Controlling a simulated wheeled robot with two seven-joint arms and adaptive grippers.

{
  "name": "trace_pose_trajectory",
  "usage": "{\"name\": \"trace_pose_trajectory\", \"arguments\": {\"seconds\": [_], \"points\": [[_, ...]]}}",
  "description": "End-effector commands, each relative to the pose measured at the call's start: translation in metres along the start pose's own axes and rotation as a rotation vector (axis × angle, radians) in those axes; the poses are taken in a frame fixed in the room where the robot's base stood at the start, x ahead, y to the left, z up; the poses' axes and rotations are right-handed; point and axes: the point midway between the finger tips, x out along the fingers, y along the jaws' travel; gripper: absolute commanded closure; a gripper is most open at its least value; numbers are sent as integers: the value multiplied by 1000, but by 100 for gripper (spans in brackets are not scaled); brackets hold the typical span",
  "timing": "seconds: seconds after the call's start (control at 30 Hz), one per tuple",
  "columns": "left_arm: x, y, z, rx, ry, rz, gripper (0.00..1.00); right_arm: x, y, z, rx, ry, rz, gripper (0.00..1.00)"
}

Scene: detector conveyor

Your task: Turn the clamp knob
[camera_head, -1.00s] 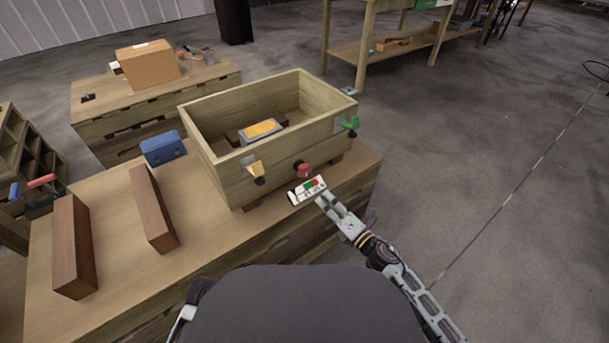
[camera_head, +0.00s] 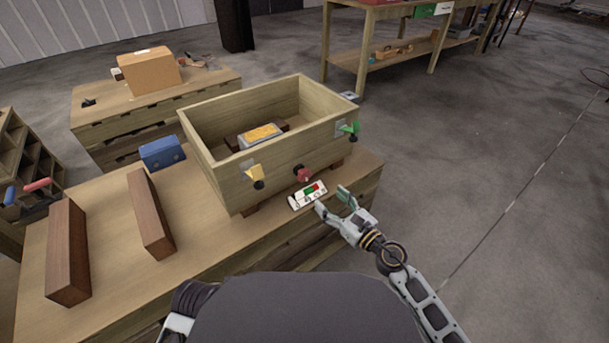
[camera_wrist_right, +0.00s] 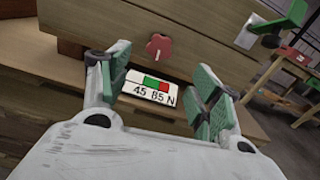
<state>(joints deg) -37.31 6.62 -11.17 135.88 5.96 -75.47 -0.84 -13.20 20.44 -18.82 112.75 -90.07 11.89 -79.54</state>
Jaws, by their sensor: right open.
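A red lobed knob (camera_head: 303,173) sits low on the front wall of the wooden box. It also shows in the right wrist view (camera_wrist_right: 159,47), above centre. Below it is a white display (camera_head: 308,195) with a green and red bar; in the right wrist view the display (camera_wrist_right: 150,90) reads about "45 85 N". My right gripper (camera_head: 332,199) is open and empty in front of the box, below and right of the red knob and apart from it. Its green-padded fingers frame the display in the wrist view. My left gripper is out of view.
The open wooden box (camera_head: 217,186) holds a grey and yellow block (camera_head: 262,135). A yellow handle (camera_head: 255,174) and a green handle (camera_head: 350,130) flank the red knob. Two brown bars (camera_head: 150,215) and a blue block (camera_head: 162,152) lie left on the bench. Open floor lies to the right.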

Motion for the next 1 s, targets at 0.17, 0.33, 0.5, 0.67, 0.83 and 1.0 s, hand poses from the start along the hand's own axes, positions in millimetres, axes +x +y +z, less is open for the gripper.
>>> {"name": "trace_pose_trajectory", "arguments": {"seconds": [0.17, 0.33, 0.5, 0.67, 0.83, 1.0], "points": [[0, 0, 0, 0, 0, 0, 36, 0, 0, 0, -9, 0, 0, 36], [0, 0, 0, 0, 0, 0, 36, 0, 0, 0, -8, 0, 0, 36], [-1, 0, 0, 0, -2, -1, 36, 2, 0, 0, -7, 0, 0, 36], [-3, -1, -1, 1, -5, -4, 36, 8, 0, 0, -6, -1, -1, 36], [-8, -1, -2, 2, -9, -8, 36, 21, -1, 1, -5, -1, -1, 36], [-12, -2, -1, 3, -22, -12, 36, 37, -1, 1, -6, -2, -1, 36]]}}
